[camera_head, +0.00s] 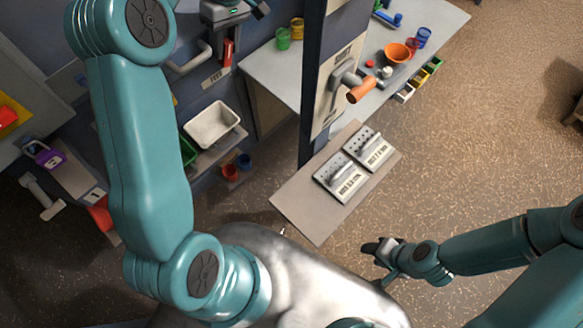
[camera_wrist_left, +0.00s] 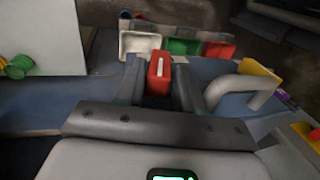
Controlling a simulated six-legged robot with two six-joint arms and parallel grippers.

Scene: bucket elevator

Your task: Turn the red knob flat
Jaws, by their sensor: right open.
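The red knob (camera_head: 228,52) is on the blue-grey panel at the upper left of the head view. In the left wrist view the red knob (camera_wrist_left: 159,75) shows a white line running nearly upright in the picture. My left gripper (camera_wrist_left: 158,82) has one dark finger on each side of it; I cannot tell whether they touch it. In the head view my left gripper (camera_head: 224,27) is just above the knob, its fingers small and partly hidden. My right gripper (camera_head: 382,255) is open and empty at the lower right, far from the knob.
A grey curved handle (camera_head: 190,58) is close beside the knob, left in the head view. A white bin (camera_head: 211,124) sits below. An orange-gripped crank (camera_head: 360,91) is on the post to the right. A board with two handled plates (camera_head: 300,207) lies in front.

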